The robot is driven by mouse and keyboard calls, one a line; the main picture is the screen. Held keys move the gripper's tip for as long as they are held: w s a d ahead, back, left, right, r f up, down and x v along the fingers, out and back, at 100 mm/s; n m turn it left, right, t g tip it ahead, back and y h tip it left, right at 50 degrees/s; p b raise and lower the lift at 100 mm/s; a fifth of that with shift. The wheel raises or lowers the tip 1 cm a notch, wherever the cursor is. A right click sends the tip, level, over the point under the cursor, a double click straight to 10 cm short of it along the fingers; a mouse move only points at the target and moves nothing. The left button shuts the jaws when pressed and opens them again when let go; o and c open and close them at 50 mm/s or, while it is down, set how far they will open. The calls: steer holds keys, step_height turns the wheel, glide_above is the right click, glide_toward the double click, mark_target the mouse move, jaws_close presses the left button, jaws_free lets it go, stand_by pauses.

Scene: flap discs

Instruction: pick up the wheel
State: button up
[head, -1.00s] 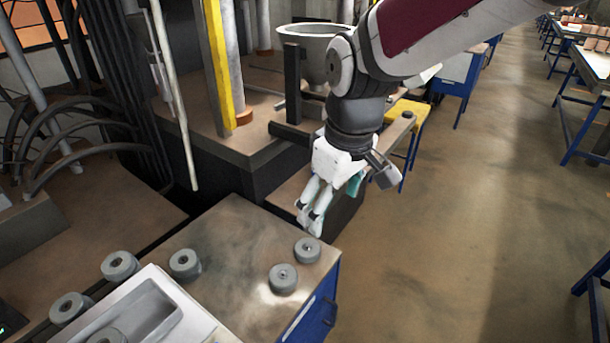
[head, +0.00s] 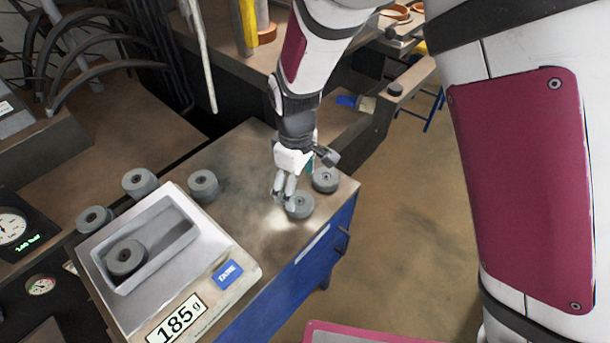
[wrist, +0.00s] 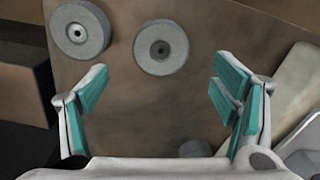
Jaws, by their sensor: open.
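Several grey wheels with dark centre holes lie about, and I cannot tell which one the task means. Two lie near the table's right end: a nearer wheel (head: 300,205) and one behind it (head: 325,180). In the wrist view, one wheel (wrist: 161,48) lies ahead of the gap between my fingers and another wheel (wrist: 80,30) lies to its upper left. My gripper (head: 283,192) is open and empty, low over the table just left of the nearer wheel. Its teal-padded fingers (wrist: 158,88) stand wide apart in the wrist view. Contact cannot be told.
A scale (head: 245,262) reading 185 g carries a grey tray (head: 185,232) with one wheel (head: 126,257) in it. More wheels lie behind it (head: 203,186), (head: 139,182), (head: 94,219). The blue cabinet's (head: 325,245) table top is clear between scale and gripper.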

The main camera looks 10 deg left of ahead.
mark_target(299, 201)
steer(key=shift+s+d+f+p, duration=0.1)
steer(key=shift+f+p, duration=0.15)
steer(key=shift+f, duration=1.2)
steer(key=shift+d+f+p, duration=0.1)
steer(key=shift+f+p, duration=0.15)
steer(key=shift+f, duration=1.2)
steer(key=c, duration=1.4)
